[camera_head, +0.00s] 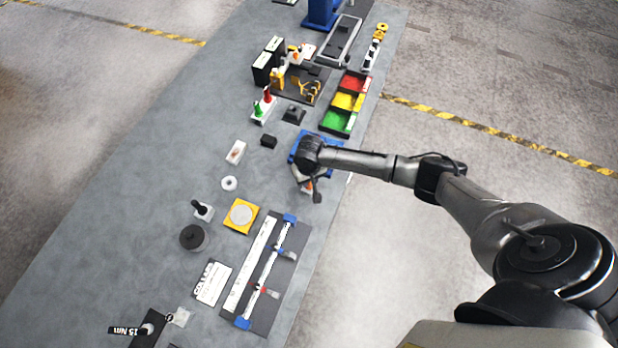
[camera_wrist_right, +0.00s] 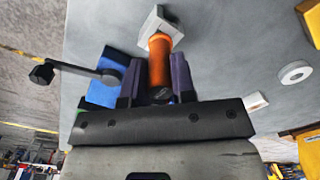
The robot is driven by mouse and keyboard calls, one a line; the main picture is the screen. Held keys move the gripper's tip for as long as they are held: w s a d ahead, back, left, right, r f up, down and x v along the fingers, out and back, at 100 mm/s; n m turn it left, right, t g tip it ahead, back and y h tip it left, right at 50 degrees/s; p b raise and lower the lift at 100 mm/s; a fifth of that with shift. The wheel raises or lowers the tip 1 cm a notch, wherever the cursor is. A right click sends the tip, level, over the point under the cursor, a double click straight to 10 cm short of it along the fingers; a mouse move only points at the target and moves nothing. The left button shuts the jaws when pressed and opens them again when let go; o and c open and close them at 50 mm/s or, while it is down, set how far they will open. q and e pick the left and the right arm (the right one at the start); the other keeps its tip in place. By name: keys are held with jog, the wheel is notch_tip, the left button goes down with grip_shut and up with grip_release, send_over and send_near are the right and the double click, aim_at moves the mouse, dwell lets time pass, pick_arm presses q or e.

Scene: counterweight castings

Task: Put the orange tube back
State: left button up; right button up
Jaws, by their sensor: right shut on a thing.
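The orange tube (camera_wrist_right: 160,62) stands out between the two fingers of my right gripper (camera_wrist_right: 156,80) in the right wrist view. The gripper is shut on it. The tube's far end meets a pale grey angular piece (camera_wrist_right: 157,24); I cannot tell whether they are joined. In the head view my right gripper (camera_head: 309,188) is over the table's right edge, just below a blue tray (camera_head: 331,143), and mostly hides the tube. A small white stand (camera_head: 259,119) farther up the table carries a red and a green upright piece. My left gripper is not in view.
Red, yellow and green bins (camera_head: 348,103) stand beyond the blue tray. A small black block (camera_head: 268,141), a white ring (camera_head: 229,183) and a yellow plate with a pale disc (camera_head: 241,215) are to the left. The table's left side is clear.

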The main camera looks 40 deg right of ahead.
jog(key=shift+f, duration=0.25)
jog(key=o, duration=0.8)
jog(key=shift+f, duration=0.1)
jog(key=shift+o, duration=0.2)
notch_tip(320, 180, up, 12)
jog(key=s+a+f+n+t+y, duration=0.1)
jog(key=s+a+f+n, duration=0.15)
jog(key=s+a, duration=0.4)
jog(key=s+a+f+n+t+y, duration=0.1)
jog(key=s+a+n, duration=0.2)
jog(key=s+a, duration=0.3)
jog(key=s+d+r+h, duration=0.1)
jog(key=s+d, duration=0.1)
jog(key=s, duration=0.4)
jog(key=s+d+r+t, duration=0.1)
jog(key=s+d, duration=0.1)
jog(key=s, duration=0.5)
jog(key=shift+d+r+t+h, duration=0.3)
jog(key=shift+r+h, duration=0.1)
